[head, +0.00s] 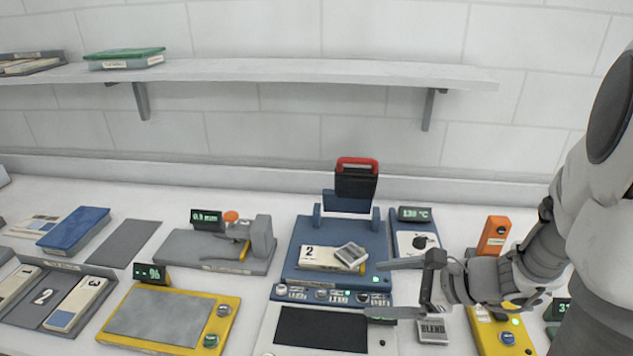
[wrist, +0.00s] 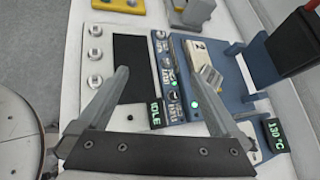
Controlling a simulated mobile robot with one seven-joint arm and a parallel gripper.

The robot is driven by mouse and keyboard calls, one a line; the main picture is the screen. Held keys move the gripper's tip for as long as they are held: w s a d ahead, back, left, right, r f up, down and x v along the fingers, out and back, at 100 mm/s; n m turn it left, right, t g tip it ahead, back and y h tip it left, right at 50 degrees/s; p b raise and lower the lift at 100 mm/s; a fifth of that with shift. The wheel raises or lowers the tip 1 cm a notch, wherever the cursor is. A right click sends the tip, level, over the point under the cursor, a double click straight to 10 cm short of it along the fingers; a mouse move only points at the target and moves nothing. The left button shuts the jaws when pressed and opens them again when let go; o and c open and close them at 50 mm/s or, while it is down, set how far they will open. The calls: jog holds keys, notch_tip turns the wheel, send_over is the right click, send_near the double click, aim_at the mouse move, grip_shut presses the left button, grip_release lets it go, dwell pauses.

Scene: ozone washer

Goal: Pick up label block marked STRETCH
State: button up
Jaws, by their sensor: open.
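A small grey label block (head: 351,254) lies tilted on the cream block numbered 2 (head: 318,257), on the bed of the blue press. Its lettering is too small to read, so I cannot tell if it says STRETCH. It also shows in the wrist view (wrist: 211,77), near the tip of the right finger. Another grey block (head: 433,331) reads BLEND and lies on the table below my gripper. My gripper (head: 376,290) is open and empty, with its fingers pointing left in the head view, near the press's right front. In the wrist view my gripper (wrist: 161,76) straddles the control strip.
The blue press (head: 292,258) has a raised dark head with a red handle (head: 357,163). A 130 °C display (head: 415,214) stands right of it. A dark-screened panel (head: 322,328) is in front. A yellow scale (head: 167,317) and several numbered blocks are left.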

jog(key=w+d+f+m+t+h, duration=0.2)
jog(key=w+d+f+m+t, duration=0.25)
jog(key=d+m, duration=0.35)
send_near(352, 253)
jog(key=shift+w+a+f, duration=0.55)
jog(key=shift+w+f, duration=0.2)
jog(key=shift+f, duration=0.1)
jog(key=shift+r+x, duration=0.15)
jog(key=shift+x, duration=1.25)
jog(key=shift+r+x, duration=0.15)
jog(key=shift+x, duration=1.25)
jog(key=shift+w+t, duration=0.1)
jog(key=shift+t, duration=0.15)
jog(key=c, duration=1.5)
